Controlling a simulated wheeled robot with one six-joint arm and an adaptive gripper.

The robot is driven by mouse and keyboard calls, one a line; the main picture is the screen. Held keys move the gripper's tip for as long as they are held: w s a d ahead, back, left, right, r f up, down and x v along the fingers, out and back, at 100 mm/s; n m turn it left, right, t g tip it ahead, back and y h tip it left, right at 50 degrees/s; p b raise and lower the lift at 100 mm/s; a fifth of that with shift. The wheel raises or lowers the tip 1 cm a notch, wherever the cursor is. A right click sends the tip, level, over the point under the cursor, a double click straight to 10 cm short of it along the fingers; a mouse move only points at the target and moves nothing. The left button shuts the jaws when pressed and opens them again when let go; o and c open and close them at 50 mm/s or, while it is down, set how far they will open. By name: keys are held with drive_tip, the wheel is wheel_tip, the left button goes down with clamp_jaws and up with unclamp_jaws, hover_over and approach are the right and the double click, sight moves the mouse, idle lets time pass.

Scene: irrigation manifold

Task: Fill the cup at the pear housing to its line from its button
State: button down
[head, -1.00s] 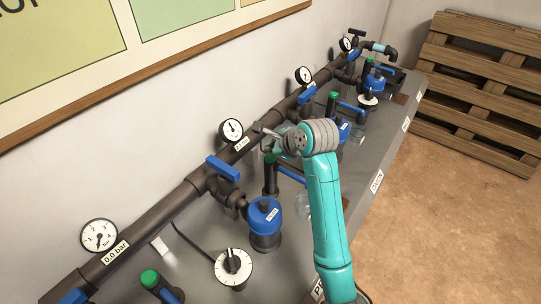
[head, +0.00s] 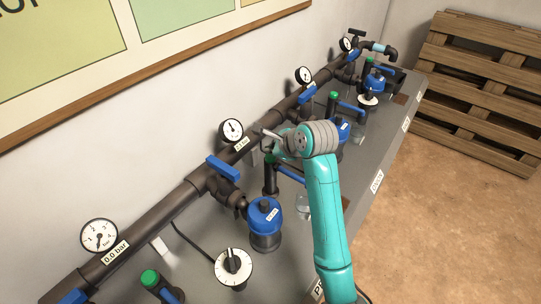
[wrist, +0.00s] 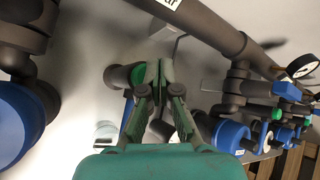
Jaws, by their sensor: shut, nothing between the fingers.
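My gripper (head: 268,135) is shut and empty, partly hidden behind my wrist in the head view. In the wrist view its fingertips (wrist: 160,72) are together beside a green button (wrist: 137,74) on a dark post; I cannot tell whether they touch it. The button also shows in the head view (head: 270,159). A clear cup (head: 303,206) stands on the bench to the right of the near blue housing (head: 265,216). Its level and line are too small to read. The bench label starting "PE" (head: 319,291) is partly covered by my arm.
A dark pipe (head: 150,224) with gauges (head: 100,236) and blue valve handles (head: 223,168) runs along the wall. A white dial (head: 233,267) and another green button (head: 150,278) are at the near left. More blue housings (head: 375,84) stand farther back. Pallets (head: 480,90) lean at the right.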

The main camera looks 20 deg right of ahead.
sight(272, 157)
drive_tip(key=shift+f, duration=0.75)
idle(0.8)
drive_tip(key=shift+r, duration=0.1)
idle(0.3)
drive_tip(key=shift+r, duration=0.9)
drive_tip(key=shift+r, duration=2.5)
wheel_tip(272, 157, up, 4)
drive_tip(key=shift+f, duration=0.1)
drive_tip(key=shift+f, duration=0.15)
